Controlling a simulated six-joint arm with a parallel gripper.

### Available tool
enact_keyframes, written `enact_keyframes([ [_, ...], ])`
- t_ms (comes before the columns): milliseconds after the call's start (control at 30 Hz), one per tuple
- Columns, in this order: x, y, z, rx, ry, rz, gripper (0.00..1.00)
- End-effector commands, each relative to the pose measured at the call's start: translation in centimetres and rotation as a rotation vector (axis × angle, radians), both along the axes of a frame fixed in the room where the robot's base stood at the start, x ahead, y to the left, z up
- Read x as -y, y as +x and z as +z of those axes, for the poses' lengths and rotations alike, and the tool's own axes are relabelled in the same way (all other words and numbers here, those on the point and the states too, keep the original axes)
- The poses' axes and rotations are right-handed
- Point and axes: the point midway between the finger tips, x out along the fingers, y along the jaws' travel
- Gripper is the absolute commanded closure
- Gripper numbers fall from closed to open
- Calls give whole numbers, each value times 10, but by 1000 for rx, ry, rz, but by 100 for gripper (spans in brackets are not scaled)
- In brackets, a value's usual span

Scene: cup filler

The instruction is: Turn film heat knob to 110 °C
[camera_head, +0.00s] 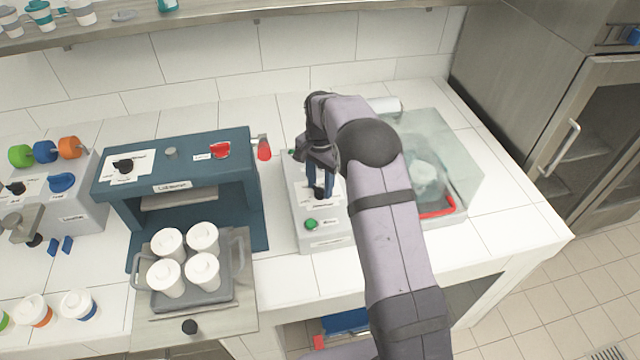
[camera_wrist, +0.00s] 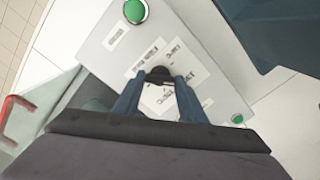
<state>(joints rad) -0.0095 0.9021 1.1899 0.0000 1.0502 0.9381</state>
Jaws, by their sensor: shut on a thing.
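The film heat knob (camera_wrist: 158,75) is a small black knob on a grey control box (camera_head: 309,231). White printed labels surround it, but their text is too small to read. My gripper (camera_head: 319,190) reaches down over the box with its blue fingers on either side of the knob. In the wrist view the fingers (camera_wrist: 158,88) are closed around the knob. The knob's pointer and its exact setting are mostly hidden by the fingers.
A green button (camera_head: 311,224) sits on the box in front of the knob. A blue machine (camera_head: 180,190) stands at left, with a tray (camera_head: 190,304) of white lidded cups before it. A clear-covered unit with a red handle (camera_head: 437,209) is close at right.

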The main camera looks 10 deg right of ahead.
Motion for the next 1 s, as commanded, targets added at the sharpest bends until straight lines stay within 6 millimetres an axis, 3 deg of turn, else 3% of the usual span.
enact_keyframes([
  [1000,0,1,1,3,0,839,85],
])
